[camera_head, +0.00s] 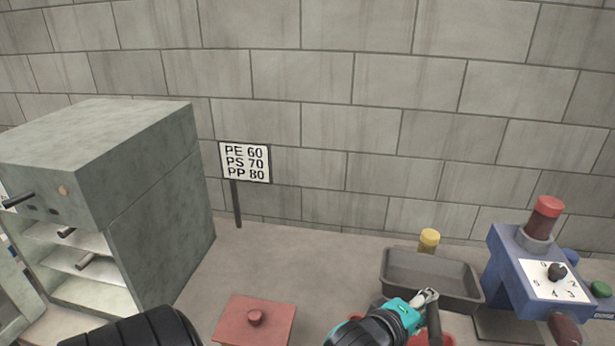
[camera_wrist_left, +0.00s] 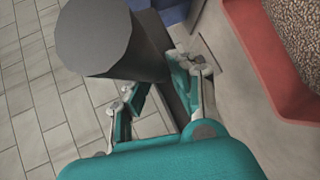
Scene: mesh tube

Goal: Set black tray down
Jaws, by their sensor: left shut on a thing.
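The black tray (camera_head: 400,283), a dark grey open rectangular pan, is at the right of the head view, in front of the wall and left of the blue machine. A dark handle (camera_head: 433,322) extends from its near side; a thick dark round-ended bar, likely this handle, shows in the left wrist view (camera_wrist_left: 95,38). My teal left gripper (camera_head: 429,296) is at the tray's near edge, with its fingers (camera_wrist_left: 160,85) closed around dark tray material. The contact is partly hidden. I cannot tell whether the tray's underside touches the table. My right gripper is not in view.
The blue machine (camera_head: 508,262) with a dial stands close right of the tray. A yellow-capped item (camera_head: 429,238) is behind it. A red container with granules (camera_wrist_left: 262,75) is near my gripper. A red lidded block (camera_head: 240,322), a sign (camera_head: 245,162) and a grey cabinet (camera_head: 160,200) are leftward.

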